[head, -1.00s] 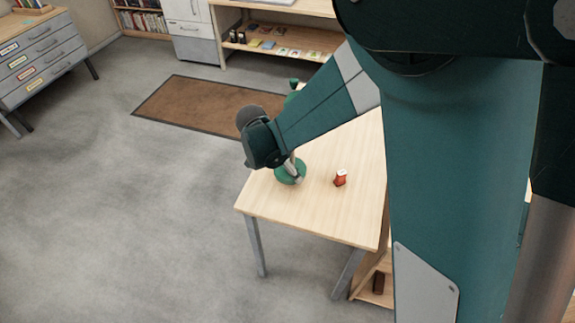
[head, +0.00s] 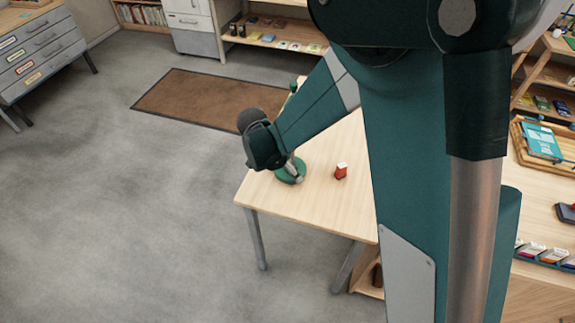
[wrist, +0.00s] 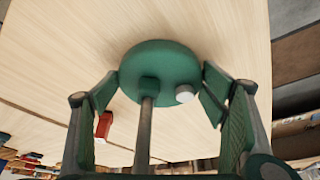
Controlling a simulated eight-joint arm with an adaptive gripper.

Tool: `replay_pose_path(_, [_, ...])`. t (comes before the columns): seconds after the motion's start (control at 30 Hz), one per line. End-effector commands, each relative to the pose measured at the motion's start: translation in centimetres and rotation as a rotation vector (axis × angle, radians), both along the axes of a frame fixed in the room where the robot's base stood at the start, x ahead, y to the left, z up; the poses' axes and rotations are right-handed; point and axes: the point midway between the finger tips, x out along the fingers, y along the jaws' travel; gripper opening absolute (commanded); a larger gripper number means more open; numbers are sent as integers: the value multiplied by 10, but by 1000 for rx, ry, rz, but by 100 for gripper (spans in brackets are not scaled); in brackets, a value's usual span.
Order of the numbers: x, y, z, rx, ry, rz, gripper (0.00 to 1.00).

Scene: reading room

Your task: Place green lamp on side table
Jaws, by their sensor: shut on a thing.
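The green lamp shows in the wrist view as a round green base (wrist: 160,66) with a thin stem and a small pale knob. My gripper (wrist: 161,88) is shut on it, with one finger on each side of the base. In the head view, the lamp base (head: 289,176) is at the near left part of the light wooden side table (head: 318,212), under my gripper (head: 290,166). I cannot tell whether the base touches the tabletop. The upper part of the lamp is hidden by my gripper and arm.
A small red object (head: 341,171) stands on the table right of the lamp, also in the wrist view (wrist: 104,125). A green item (head: 293,87) shows near the table's far end. A brown mat (head: 205,97) lies beyond. Shelving with a tray (head: 518,142) is at right.

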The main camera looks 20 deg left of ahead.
Motion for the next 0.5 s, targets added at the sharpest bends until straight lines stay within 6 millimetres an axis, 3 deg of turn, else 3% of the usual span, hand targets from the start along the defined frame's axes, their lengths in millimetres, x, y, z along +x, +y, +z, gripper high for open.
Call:
replay_pose_path(0.47, [0,0,-2,-1,-1,0,34])
replay_pose_path(0.5, [0,0,-3,0,0,0,77])
